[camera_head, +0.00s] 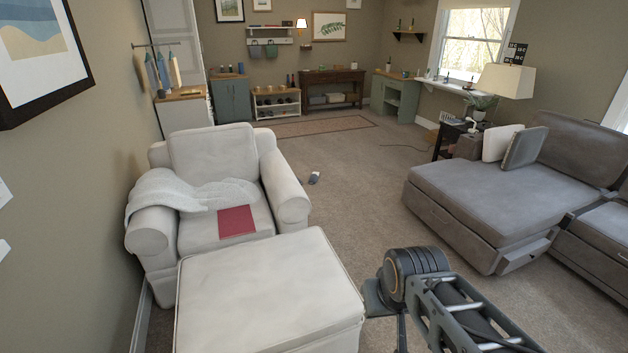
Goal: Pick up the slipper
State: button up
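A small dark blue-grey and white item (314,178), which looks like the slipper, lies on the carpet just right of the white armchair's arm. It is small in the picture, so its details are hard to make out. My arm reaches in from the bottom right, with a dark round joint toward the middle. My gripper's fingertips do not show clearly. The arm is far from the slipper, with the ottoman's right side and open carpet between them.
A white armchair (222,158) with a throw and a red book (236,220) stands left, a white ottoman (270,290) before it. A grey sofa (490,195) stands right. Carpet (355,215) is clear between them. A dark cable (402,147) lies farther back.

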aim_at(314, 177)
jog(key=z, duration=1.35)
jog(key=i, duration=3.1)
jog(key=u, duration=1.55)
jog(key=i, duration=5.1)
jog(key=u, duration=1.3)
